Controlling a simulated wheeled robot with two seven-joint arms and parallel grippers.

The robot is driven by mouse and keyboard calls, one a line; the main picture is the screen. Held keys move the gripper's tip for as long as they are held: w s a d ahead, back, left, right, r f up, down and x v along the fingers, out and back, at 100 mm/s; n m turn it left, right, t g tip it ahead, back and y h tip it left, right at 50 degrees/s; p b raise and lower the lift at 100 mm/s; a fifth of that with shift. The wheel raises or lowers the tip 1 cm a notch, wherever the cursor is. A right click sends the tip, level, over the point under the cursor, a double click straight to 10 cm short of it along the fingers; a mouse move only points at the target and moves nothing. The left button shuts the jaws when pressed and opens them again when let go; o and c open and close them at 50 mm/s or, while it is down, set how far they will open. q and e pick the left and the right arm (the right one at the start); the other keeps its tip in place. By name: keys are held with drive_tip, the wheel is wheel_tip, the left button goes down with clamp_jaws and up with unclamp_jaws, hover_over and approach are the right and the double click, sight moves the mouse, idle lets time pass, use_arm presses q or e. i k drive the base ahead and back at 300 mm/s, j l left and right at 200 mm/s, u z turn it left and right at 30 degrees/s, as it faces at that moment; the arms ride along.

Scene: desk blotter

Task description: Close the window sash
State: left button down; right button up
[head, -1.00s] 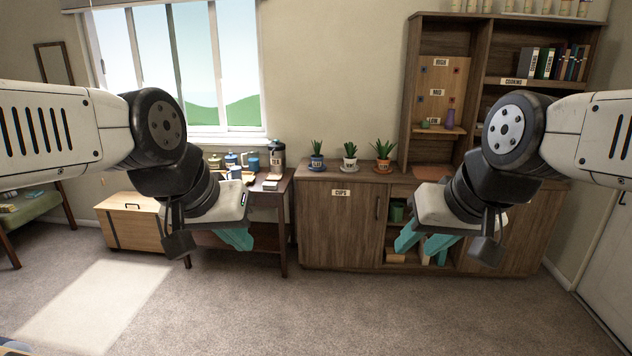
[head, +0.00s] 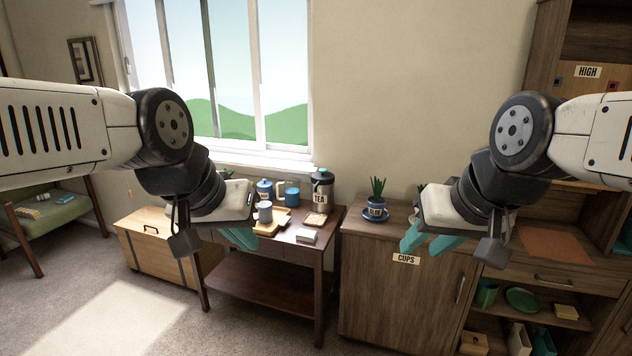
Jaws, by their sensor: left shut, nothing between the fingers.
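The window (head: 258,90) is on the back wall at the upper left of the head view, with a pale frame, several upright bars and green hills behind the glass. A sash bar (head: 257,60) stands upright right of the middle; I cannot tell how far the sash is open. My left arm covers the window's lower left. My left gripper (head: 240,238) has teal fingers, is shut and empty, and shows below the window, in front of the side table. My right gripper (head: 427,243) is open and empty in front of the cabinet.
A dark side table (head: 280,252) below the window holds a tea canister (head: 321,190), a blue mug (head: 292,196) and a tray. A wooden chest (head: 150,247) is left of it. A cabinet (head: 395,305) with a potted plant (head: 376,200) stands right. The carpet in front is clear.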

sight(259, 144)
drive_tip(key=i+j+u, duration=0.1)
drive_tip(key=i+u, duration=0.3)
drive_tip(key=i+l+u, duration=0.1)
drive_tip(key=i+u, duration=0.3)
drive_tip(key=i, duration=0.2)
drive_tip(key=i+j+z, duration=0.2)
drive_tip(key=i, duration=0.2)
drive_tip(key=i+j+z, duration=0.2)
drive_tip(key=i+j, duration=0.15)
